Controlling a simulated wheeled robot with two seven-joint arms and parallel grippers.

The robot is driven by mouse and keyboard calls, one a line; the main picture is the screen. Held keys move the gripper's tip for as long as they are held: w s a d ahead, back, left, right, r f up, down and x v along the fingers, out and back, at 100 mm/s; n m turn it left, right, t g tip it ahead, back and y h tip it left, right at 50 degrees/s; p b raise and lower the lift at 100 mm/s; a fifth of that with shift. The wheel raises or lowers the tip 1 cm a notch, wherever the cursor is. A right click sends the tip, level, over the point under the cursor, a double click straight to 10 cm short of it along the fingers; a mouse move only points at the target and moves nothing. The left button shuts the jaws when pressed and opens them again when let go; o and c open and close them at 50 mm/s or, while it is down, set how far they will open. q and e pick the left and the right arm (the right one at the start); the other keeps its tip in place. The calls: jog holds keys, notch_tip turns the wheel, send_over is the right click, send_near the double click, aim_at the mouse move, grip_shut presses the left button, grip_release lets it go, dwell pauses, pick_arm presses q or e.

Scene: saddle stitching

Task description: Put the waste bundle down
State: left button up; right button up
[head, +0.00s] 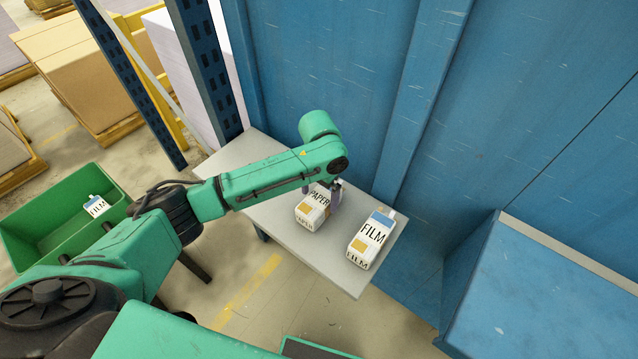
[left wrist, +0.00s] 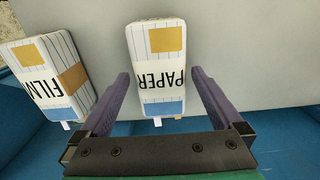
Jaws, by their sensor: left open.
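A white bundle marked PAPER (head: 312,207) rests on the grey table, with an orange patch and a blue band. My left gripper (head: 336,190) is above its far end. In the left wrist view the PAPER bundle (left wrist: 158,68) lies between the two purple fingers of the left gripper (left wrist: 158,95), which stand apart with a gap on each side of it. A second bundle marked FILM (head: 371,237) lies on the table to the right; it also shows at the left of the left wrist view (left wrist: 44,76). My right gripper is not in view.
The grey table (head: 290,244) stands against a blue wall (head: 310,60). A green bin (head: 45,215) at the left holds another FILM bundle (head: 96,206). A blue cabinet (head: 550,300) stands at the right. A blue rack post (head: 207,70) rises behind the table.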

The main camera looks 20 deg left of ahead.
aim_at(319, 199)
pick_arm(q)
notch_tip(319, 199, up, 9)
jog(key=shift+r+b, duration=0.15)
jog(key=shift+b, duration=0.3)
